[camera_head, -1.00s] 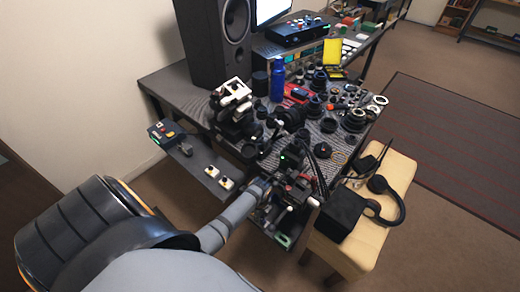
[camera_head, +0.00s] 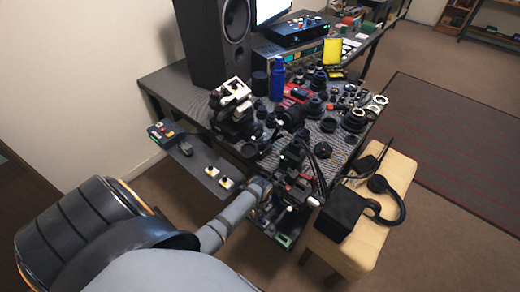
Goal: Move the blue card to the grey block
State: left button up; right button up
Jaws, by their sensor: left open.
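My left arm reaches in from the lower left, and my left gripper (camera_head: 292,186) is over the near edge of the cluttered table (camera_head: 180,86). It is open; its fingers are dark and hard to separate from the dark parts around them. A small blue patch (camera_head: 299,93) shows beside red items in the middle of the table, well beyond the gripper; I cannot tell whether it is the blue card. I cannot pick out the grey block among the small parts. My right gripper is not in view.
A blue bottle (camera_head: 277,80), a black speaker (camera_head: 218,40) and a yellow panel (camera_head: 333,51) stand toward the back. Lens parts crowd the tabletop. A cream bench (camera_head: 372,244) with a black box (camera_head: 340,214) and headphones (camera_head: 391,200) is at the right. Carpet around is free.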

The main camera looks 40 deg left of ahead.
pick_arm(q)
notch_tip(320, 180, up, 11)
dwell(0.8)
